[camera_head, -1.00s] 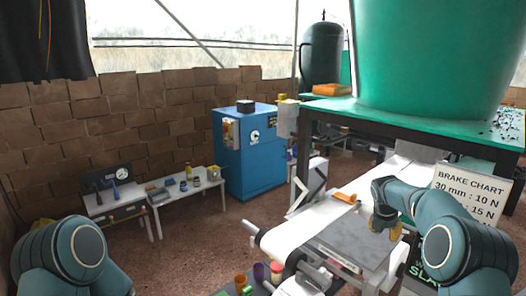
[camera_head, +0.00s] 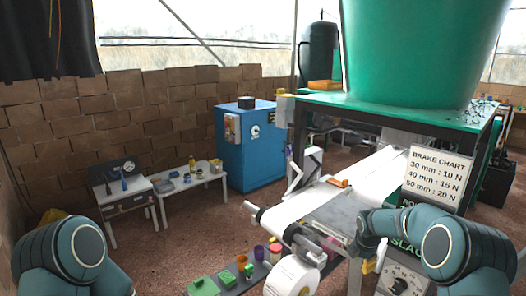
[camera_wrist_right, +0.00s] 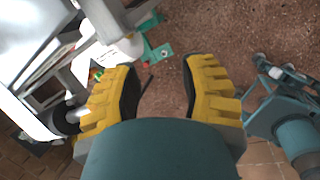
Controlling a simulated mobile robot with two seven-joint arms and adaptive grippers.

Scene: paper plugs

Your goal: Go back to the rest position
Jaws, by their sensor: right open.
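My right gripper (camera_head: 374,256) is low at the front right in the head view, beside the paper machine's front end. In the right wrist view its yellow-padded fingers (camera_wrist_right: 160,88) are spread wide, with nothing between them but brown floor. My right arm bends in from the right edge. My left arm shows only as a teal joint at the lower left of the head view; the left gripper is out of that view. The paper machine (camera_head: 330,207) carries a white web, and a white paper roll (camera_head: 292,277) sits at its front.
A brake chart sign (camera_head: 436,178) stands behind my right arm, with a dial gauge (camera_head: 402,281) below. A low bench holds green blocks (camera_head: 204,286) and coloured cups (camera_head: 275,251). A blue cabinet (camera_head: 250,150) and small tables (camera_head: 190,183) stand farther back. Floor between is clear.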

